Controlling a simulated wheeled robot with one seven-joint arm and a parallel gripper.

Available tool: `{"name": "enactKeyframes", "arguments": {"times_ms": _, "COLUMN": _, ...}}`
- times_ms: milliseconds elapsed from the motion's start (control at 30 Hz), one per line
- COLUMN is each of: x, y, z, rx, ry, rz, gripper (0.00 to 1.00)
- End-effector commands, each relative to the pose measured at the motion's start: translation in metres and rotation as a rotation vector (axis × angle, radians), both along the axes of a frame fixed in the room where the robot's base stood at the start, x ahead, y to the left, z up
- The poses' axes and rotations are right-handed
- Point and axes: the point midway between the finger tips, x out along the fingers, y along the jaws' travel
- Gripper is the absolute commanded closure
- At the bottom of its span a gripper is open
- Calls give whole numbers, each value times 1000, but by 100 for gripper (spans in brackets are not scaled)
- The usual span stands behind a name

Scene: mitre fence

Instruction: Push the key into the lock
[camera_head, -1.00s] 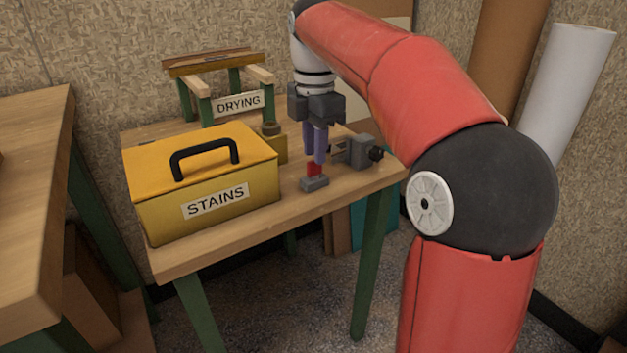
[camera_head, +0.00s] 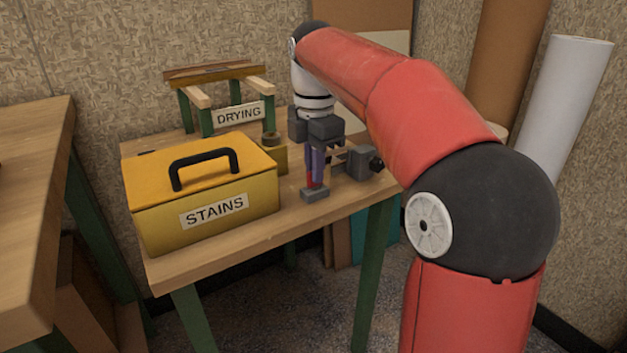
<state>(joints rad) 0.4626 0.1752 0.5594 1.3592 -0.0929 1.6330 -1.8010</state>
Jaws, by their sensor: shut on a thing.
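The red key (camera_head: 311,181) stands upright on the workbench, at a small grey block (camera_head: 314,195) that appears to be the lock. My gripper (camera_head: 316,184) points straight down from above, with its purple-blue fingers around the key. It is shut on the key, and the fingertips are just above the grey block. The fingers hide much of the key. I cannot tell how deep its lower end sits in the block.
A yellow STAINS box (camera_head: 200,195) with a black handle stands left of my gripper. A grey vise-like device (camera_head: 362,163) stands close on the right. The bench front (camera_head: 262,230) is clear.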

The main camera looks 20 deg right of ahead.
Motion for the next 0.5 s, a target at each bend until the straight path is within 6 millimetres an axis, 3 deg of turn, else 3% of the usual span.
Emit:
{"name": "enactKeyframes", "arguments": {"times_ms": 267, "x": 0, "y": 0, "z": 2, "rx": 0, "ry": 0, "rz": 0, "gripper": 100}}
{"name": "enactKeyframes", "arguments": {"times_ms": 500, "x": 0, "y": 0, "z": 15, "rx": 0, "ry": 0, "rz": 0, "gripper": 100}}
